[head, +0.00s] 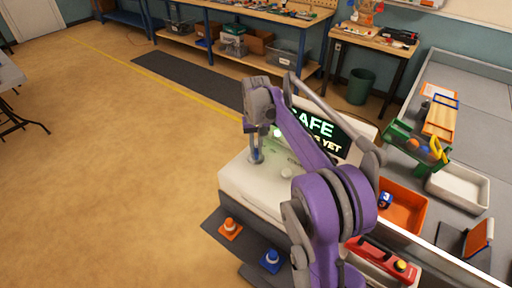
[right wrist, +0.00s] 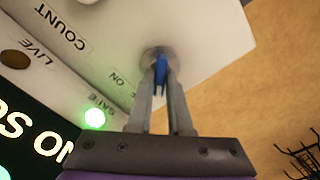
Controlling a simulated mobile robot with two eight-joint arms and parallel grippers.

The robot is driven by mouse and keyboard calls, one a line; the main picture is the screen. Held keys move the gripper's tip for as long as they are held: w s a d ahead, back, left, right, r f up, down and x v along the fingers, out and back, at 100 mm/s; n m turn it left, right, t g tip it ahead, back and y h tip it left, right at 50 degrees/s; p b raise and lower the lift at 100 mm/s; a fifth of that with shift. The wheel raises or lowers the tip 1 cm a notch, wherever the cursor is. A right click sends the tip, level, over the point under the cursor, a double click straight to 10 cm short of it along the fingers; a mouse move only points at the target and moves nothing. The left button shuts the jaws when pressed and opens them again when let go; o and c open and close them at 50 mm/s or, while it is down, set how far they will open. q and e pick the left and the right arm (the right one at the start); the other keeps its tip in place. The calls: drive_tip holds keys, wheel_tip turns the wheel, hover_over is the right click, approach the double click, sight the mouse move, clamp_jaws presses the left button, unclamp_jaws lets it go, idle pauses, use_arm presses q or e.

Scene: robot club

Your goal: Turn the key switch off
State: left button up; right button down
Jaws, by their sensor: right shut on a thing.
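The key switch (right wrist: 152,54) is a round grey fitting on a white console (head: 238,184), with a blue key (right wrist: 161,68) in it. My right gripper (head: 256,158) reaches down to the console top. In the right wrist view its two fingers (right wrist: 162,82) are shut on the blue key. The word ON is printed close to the switch. A green lamp (right wrist: 95,118) marked SAFE is lit, and the lamp (right wrist: 15,60) marked LIVE is dark. The console screen (head: 318,128) shows SAFE in green. The fingers partly hide the key. My left gripper is not in view.
An orange cone (head: 230,229) and a blue cone (head: 271,261) stand on a dark surface in front of the console. On the right, a grey table holds an orange bin (head: 398,211), a white tray (head: 459,188) and a green basket (head: 402,143). The floor to the left is clear.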

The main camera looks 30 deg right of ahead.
sight(256, 149)
drive_tip(key=c, duration=0.8)
unclamp_jaws()
drive_tip(key=shift+c, duration=0.2)
wheel_tip(256, 149, up, 11)
drive_tip(key=p, duration=0.1)
drive_tip(key=shift+f, duration=0.1)
